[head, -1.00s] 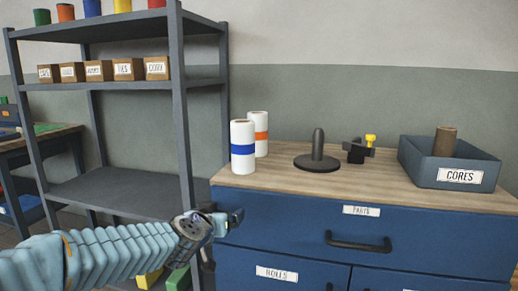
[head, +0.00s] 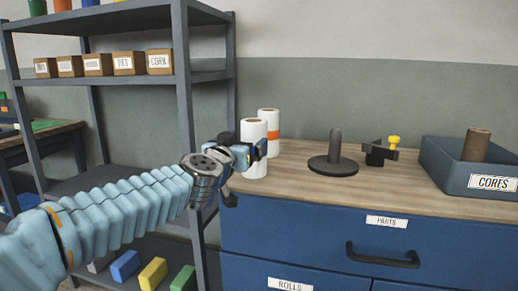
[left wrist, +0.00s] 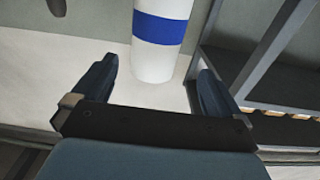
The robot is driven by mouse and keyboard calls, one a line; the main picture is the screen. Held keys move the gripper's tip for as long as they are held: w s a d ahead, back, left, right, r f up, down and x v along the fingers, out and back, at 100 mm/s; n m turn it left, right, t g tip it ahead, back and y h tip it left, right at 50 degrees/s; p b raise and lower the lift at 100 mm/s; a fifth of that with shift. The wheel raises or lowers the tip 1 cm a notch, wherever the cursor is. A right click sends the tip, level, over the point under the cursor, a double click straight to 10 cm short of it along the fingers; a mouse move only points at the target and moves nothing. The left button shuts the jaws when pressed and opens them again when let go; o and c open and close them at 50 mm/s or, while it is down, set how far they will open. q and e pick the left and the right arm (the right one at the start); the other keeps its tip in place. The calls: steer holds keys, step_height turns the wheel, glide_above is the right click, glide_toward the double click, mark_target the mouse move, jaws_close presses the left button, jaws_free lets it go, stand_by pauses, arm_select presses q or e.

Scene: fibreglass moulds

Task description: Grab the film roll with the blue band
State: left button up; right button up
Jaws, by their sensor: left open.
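The film roll with the blue band (head: 254,127) is a white upright cylinder at the left end of the wooden counter top. In the head view my left gripper (head: 248,150) is in front of it and covers most of its band. In the left wrist view the same roll (left wrist: 153,62) shows its blue band clearly, in the space between the two open fingers of my left gripper (left wrist: 157,68). No finger visibly touches it. I cannot tell how far the roll reaches between the fingers. My right gripper is not in view.
A roll with an orange band (head: 269,120) stands close behind. A grey shelf rack (head: 181,110) is just left of the counter (head: 300,160). A dark post on a round base (head: 334,155), a small clamp-like fixture (head: 378,154) and a CORES bin (head: 460,178) stand to the right.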

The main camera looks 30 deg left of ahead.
mark_target(248, 139)
arm_select(q)
steer(key=x, duration=0.4)
steer(key=shift+w+f, duration=0.1)
steer(key=shift+w, duration=0.2)
steer(key=x, duration=0.5)
steer(key=shift+w+d+f+b, duration=0.25)
steer(key=shift+w+b, duration=0.05)
steer(key=shift+w, duration=0.15)
steer(key=c, duration=1.3)
steer(key=shift+c, duration=0.4)
steer(key=shift+r, duration=0.1)
